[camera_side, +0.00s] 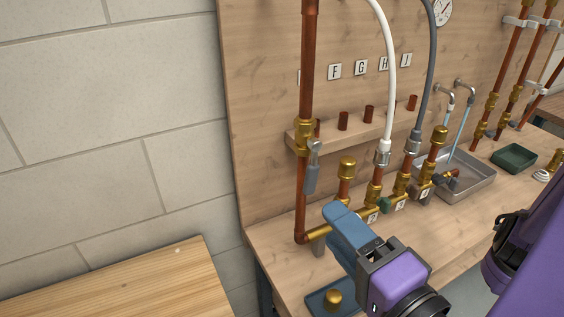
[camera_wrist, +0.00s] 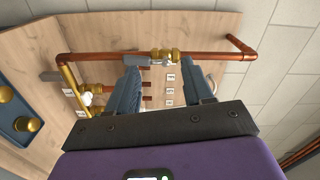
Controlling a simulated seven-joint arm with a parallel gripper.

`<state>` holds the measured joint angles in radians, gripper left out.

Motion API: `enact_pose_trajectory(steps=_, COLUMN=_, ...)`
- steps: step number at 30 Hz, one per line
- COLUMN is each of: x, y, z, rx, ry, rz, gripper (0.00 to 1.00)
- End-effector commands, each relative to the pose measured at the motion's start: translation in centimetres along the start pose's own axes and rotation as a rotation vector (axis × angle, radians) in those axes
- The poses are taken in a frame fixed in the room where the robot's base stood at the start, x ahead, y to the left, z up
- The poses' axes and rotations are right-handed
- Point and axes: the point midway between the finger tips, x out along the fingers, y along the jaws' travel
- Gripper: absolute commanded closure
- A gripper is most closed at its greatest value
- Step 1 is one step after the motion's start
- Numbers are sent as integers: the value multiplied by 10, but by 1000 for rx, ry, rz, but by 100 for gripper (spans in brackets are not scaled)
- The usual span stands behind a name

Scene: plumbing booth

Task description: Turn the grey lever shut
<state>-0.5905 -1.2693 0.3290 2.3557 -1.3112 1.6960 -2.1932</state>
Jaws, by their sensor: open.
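The grey lever (camera_side: 311,178) hangs down from a brass valve (camera_side: 303,135) on the tall copper pipe (camera_side: 309,60), roughly along the pipe. In the wrist view the lever (camera_wrist: 136,61) extends left from the brass valve (camera_wrist: 166,54), lying along the pipe. My gripper (camera_side: 338,213) has blue fingers and is in front of the pipe, below and right of the lever, apart from it. In the wrist view my gripper (camera_wrist: 163,77) is open with nothing between its fingers. The left fingertip appears close below the lever in the picture; depth is unclear.
A blue tray (camera_side: 318,305) with a brass cap (camera_side: 334,297) lies at the bench front. A metal sink (camera_side: 481,188) and green dish (camera_side: 513,157) stand right.

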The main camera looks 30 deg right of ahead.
Motion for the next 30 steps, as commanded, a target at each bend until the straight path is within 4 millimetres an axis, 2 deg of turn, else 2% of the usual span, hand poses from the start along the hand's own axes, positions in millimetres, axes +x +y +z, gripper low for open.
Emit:
enact_pose_trajectory(steps=21, x=130, y=0, z=-2, rx=0, ry=6, rz=1, gripper=49)
enact_pose_trajectory(steps=27, x=154, y=0, z=-1, rx=-1, ry=4, rz=1, gripper=49)
enact_pose_trajectory(steps=30, x=160, y=0, z=-1, rx=-1, ry=2, rz=0, gripper=49)
